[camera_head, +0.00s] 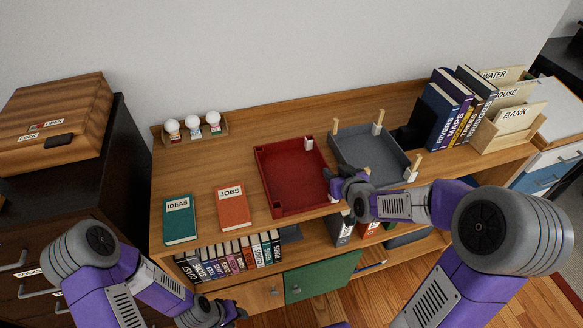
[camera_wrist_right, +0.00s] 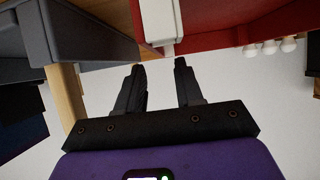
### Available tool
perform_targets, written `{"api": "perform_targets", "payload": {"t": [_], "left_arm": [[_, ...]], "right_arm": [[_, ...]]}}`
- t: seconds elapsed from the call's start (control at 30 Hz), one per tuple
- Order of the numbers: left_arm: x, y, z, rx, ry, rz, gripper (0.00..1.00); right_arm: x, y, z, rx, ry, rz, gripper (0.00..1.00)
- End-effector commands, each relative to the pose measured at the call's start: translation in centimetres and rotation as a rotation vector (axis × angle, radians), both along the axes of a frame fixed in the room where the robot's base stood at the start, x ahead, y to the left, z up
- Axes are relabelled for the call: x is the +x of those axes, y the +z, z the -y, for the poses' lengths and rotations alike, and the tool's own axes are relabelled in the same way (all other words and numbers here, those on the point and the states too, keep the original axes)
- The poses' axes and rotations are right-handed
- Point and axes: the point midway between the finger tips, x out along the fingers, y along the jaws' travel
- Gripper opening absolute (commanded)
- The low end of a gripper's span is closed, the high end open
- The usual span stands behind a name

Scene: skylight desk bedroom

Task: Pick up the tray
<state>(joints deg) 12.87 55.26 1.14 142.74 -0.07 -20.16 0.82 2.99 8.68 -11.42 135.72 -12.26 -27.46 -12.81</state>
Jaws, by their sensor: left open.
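A red tray (camera_head: 291,172) lies on the wooden desk, with a white peg (camera_head: 309,143) at its back right corner. A grey tray (camera_head: 367,148) with light pegs at its corners stands beside it on the right. My right gripper (camera_head: 338,183) is at the front, by the gap between the two trays. In the right wrist view its fingers (camera_wrist_right: 158,78) are apart and empty, just short of a white post (camera_wrist_right: 160,22); the red tray (camera_wrist_right: 222,36) and the grey tray (camera_wrist_right: 72,30) flank them. My left gripper (camera_head: 227,312) is low in front of the desk, partly hidden.
A green IDEAS book (camera_head: 179,220) and an orange JOBS book (camera_head: 233,208) lie left of the red tray. A bulb rack (camera_head: 195,128) stands behind. Upright books (camera_head: 455,110) and a letter sorter (camera_head: 505,122) stand on the right. A box (camera_head: 55,120) tops the left cabinet.

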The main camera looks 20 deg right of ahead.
Motion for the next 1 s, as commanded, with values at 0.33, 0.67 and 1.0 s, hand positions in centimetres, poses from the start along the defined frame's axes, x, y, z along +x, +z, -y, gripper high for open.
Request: {"api": "perform_targets", "payload": {"t": [0.33,0.67,1.0], "left_arm": [[0.0,-0.8,0.0,0.000,0.000,0.000,0.43],[0.0,-1.0,0.0,0.000,0.000,0.001,0.43],[0.0,-1.0,0.0,0.000,0.000,0.001,0.43]], "right_arm": [[3.8,-2.3,0.0,0.000,0.001,-0.002,0.36],[5.9,-3.3,0.0,0.001,0.000,-0.001,0.36],[5.8,-3.2,0.0,0.001,0.000,-0.001,0.04]]}}
